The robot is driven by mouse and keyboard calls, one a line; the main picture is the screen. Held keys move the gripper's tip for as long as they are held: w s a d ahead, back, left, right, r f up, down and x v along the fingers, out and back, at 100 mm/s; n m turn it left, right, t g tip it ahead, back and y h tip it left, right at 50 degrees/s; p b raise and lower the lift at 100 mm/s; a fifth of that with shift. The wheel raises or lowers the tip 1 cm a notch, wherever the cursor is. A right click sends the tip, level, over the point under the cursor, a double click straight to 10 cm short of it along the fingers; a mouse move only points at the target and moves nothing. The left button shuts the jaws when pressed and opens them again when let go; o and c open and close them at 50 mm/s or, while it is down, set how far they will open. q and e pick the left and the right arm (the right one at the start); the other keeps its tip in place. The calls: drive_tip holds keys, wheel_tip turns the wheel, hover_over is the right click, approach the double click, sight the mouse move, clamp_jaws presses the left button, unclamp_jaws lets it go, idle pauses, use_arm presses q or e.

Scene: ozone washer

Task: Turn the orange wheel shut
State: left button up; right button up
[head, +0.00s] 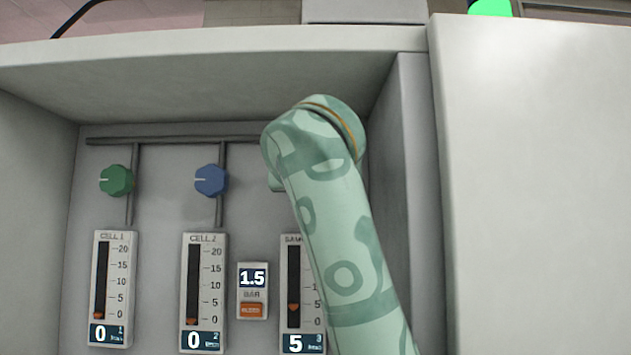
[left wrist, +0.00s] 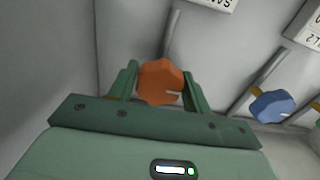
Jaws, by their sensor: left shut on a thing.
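The orange wheel (left wrist: 160,82) is a faceted knob on a grey pipe on the panel, with a pale mark pointing right in the left wrist view. My left gripper (left wrist: 163,78) is shut on it, one finger on each side. In the head view my patterned green arm hides the wheel and the gripper. Below the hidden wheel, a third gauge (head: 291,270), partly covered by my arm, shows 5 on its display. My right gripper is in neither view.
A green knob (head: 117,180) and a blue knob (head: 211,180) sit left on pipes, above the cell 1 gauge (head: 113,285) and cell 2 gauge (head: 204,290), both showing 0. A small unit (head: 252,290) reads 1.5 bar. Recess walls close in above and right.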

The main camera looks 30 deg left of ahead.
use_arm(q)
drive_tip(key=o, duration=1)
drive_tip(key=shift+c, duration=0.2)
drive_tip(key=shift+r, duration=0.1)
drive_tip(key=shift+s+d, duration=0.1)
drive_tip(key=b+v, duration=0.6)
drive_tip(key=v, duration=1)
drive_tip(key=shift+b, duration=0.35)
drive_tip(key=shift+d, duration=0.15)
